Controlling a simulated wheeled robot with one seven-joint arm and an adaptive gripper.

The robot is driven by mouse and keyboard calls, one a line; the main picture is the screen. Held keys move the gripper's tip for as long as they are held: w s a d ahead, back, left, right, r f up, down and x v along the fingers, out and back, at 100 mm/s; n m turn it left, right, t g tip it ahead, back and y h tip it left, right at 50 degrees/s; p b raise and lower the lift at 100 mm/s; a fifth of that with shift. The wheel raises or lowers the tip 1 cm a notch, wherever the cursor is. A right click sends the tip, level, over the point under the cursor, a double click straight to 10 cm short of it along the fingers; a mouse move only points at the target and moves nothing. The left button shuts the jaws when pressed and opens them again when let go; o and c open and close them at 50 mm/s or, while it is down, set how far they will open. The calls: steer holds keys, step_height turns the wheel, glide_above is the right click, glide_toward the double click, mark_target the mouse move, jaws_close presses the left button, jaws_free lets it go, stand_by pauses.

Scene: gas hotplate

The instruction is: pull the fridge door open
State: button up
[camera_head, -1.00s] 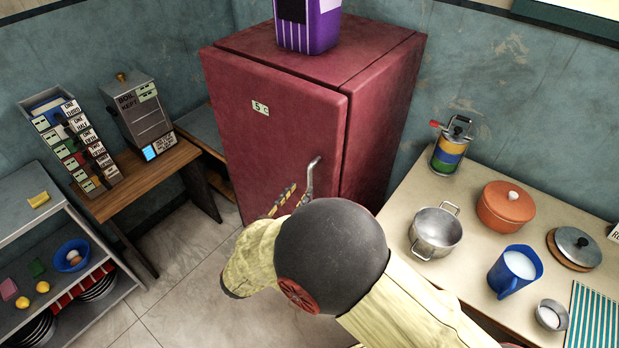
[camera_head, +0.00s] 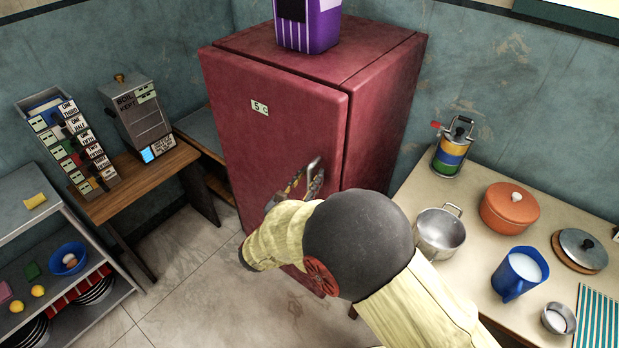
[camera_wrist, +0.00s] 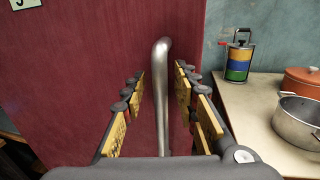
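The dark red fridge (camera_head: 285,125) stands against the back wall, and its door looks shut. A metal bar handle (camera_wrist: 161,95) runs upright on the door; its upper end also shows in the head view (camera_head: 314,164). My gripper (camera_wrist: 160,80) is open, with its yellow-padded fingers on either side of the handle. A gap shows between the handle and each finger. In the head view my arm hides the lower door and most of the gripper (camera_head: 303,183).
A counter (camera_head: 428,197) at the right holds a steel pot (camera_head: 440,232), an orange pot (camera_head: 509,207) and a blue jug (camera_head: 517,273). A wooden table (camera_head: 150,185) and shelves (camera_head: 30,225) stand left. A purple container (camera_head: 308,28) sits on the fridge. Floor is clear before the door.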

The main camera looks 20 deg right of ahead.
steer(key=shift+c, duration=1.2)
steer(key=c, duration=0.4)
jaws_close()
